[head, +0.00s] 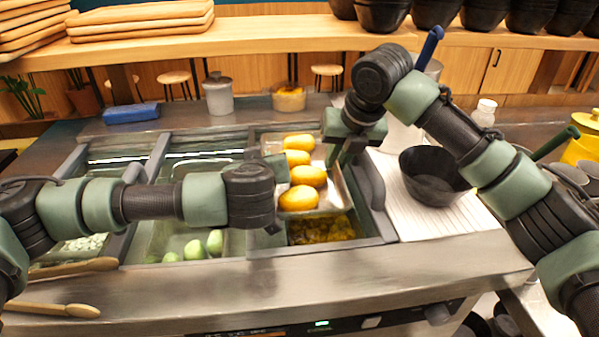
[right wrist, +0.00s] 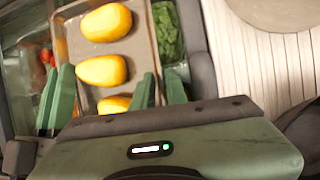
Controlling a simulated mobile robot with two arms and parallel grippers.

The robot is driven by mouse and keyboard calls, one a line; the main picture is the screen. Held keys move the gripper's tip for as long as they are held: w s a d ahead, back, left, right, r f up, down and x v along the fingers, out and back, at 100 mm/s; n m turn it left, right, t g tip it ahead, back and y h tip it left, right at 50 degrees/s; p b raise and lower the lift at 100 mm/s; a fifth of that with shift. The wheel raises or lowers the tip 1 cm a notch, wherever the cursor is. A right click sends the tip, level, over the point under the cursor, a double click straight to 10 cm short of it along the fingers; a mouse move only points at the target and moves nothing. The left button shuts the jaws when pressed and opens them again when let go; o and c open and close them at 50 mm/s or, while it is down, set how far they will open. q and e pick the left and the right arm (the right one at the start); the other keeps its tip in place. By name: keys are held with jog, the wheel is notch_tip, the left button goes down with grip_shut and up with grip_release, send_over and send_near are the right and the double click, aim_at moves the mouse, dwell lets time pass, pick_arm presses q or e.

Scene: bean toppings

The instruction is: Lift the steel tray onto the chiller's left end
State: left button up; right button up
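The steel tray (head: 328,201) is at the right end of the chiller (head: 300,252) and carries several yellow fruits (head: 308,176). In the right wrist view its wall (right wrist: 146,48) and the fruits (right wrist: 103,71) show from above. My right gripper (head: 340,158) points down at the tray's right side; its fingers (right wrist: 160,90) sit close together on either side of the wall. My left gripper (head: 277,170) reaches the tray's left side, its narrow fingers (right wrist: 56,98) close together at that rim. Its fingertips are partly hidden in the head view.
The chiller's left compartments hold green items (head: 195,248) and pale bits (head: 85,242). A black bowl (head: 433,178) stands on the ribbed white board at the right. Wooden spoons (head: 60,309) lie at front left. A blue block (head: 131,113) and a lidded canister (head: 218,95) stand behind.

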pick_arm(q)
grip_shut()
pick_arm(e)
grip_shut()
jog(key=shift+d, duration=0.1)
dwell(0.8)
pick_arm(q)
jog(key=shift+r, duration=0.2)
pick_arm(e)
jog(key=shift+r, duration=0.2)
